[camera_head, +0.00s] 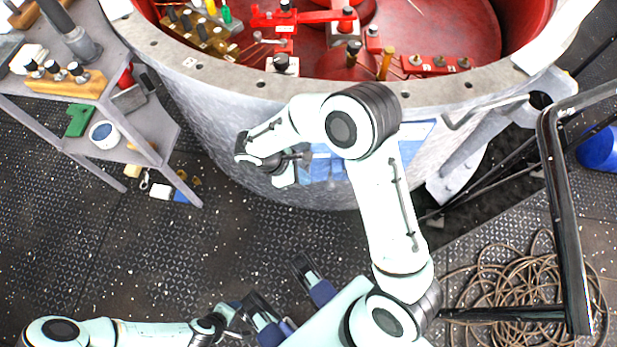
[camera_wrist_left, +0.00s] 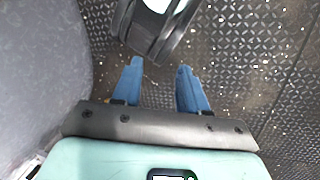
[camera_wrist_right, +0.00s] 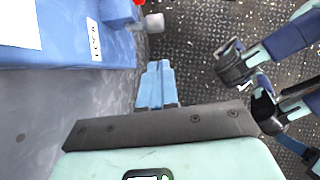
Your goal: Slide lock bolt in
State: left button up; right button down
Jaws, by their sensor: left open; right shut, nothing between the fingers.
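In the right wrist view, a blue block (camera_wrist_right: 70,55) with a small white label is fixed to the grey drum wall. A pale round knob (camera_wrist_right: 153,22) sticks out from its right end, with a bit of red beside it; I cannot tell for sure that this is the lock bolt. My right gripper (camera_wrist_right: 156,66) is shut and empty, its tips apart from the knob in the picture. In the head view, the blue panel (camera_head: 325,168) on the drum is partly hidden by my right arm. My left gripper (camera_wrist_left: 160,70) is open and empty above the deck.
The large drum (camera_head: 210,105) has a drilled rim and a red interior with fittings. A grey shelf cart (camera_head: 105,105) stands at the left. A coil of cable (camera_head: 520,295) and a black rail (camera_head: 565,210) are at the right. The riveted deck between is mostly clear.

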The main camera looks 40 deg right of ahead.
pick_arm(q)
jog(key=shift+g, duration=0.4)
jog(key=s, duration=0.1)
jog(key=s+d+r+p, duration=0.1)
jog(key=s+r, duration=0.1)
jog(key=shift+d+r, duration=0.1)
jog(key=shift+d, duration=0.2)
pick_arm(e)
jog(key=v, duration=0.7)
jog(key=shift+s+d+r, duration=0.15)
jog(key=shift+s+r, duration=0.05)
jog(key=shift+r, duration=0.1)
